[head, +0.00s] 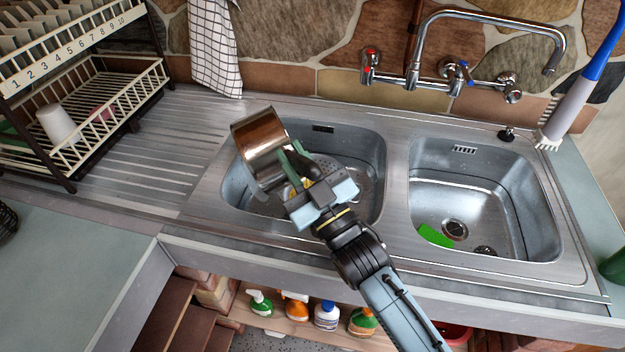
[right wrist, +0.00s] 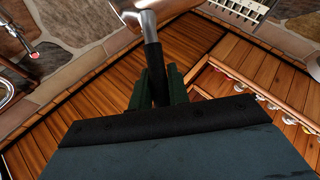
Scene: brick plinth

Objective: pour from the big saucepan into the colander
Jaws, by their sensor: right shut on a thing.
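The big saucepan (head: 258,146), shiny steel, is held tilted above the left sink basin in the head view. My right gripper (head: 298,168) is shut on its handle. The right wrist view shows the dark handle (right wrist: 153,70) between the green fingers, with a bit of the pan's metal at the top. The colander (head: 328,164), greyish and with holes, sits in the left basin, mostly hidden behind my gripper and the pan. Small yellow bits show beside the gripper; I cannot tell whether they lie in the colander. My left gripper is not in view.
The right basin (head: 481,204) holds a green sponge (head: 435,236). The tap (head: 413,75) rises at the back. A dish rack (head: 88,110) with a white cup (head: 57,124) stands at the left. A blue-and-white brush (head: 575,98) stands at the right. The ribbed drainboard (head: 150,160) is clear.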

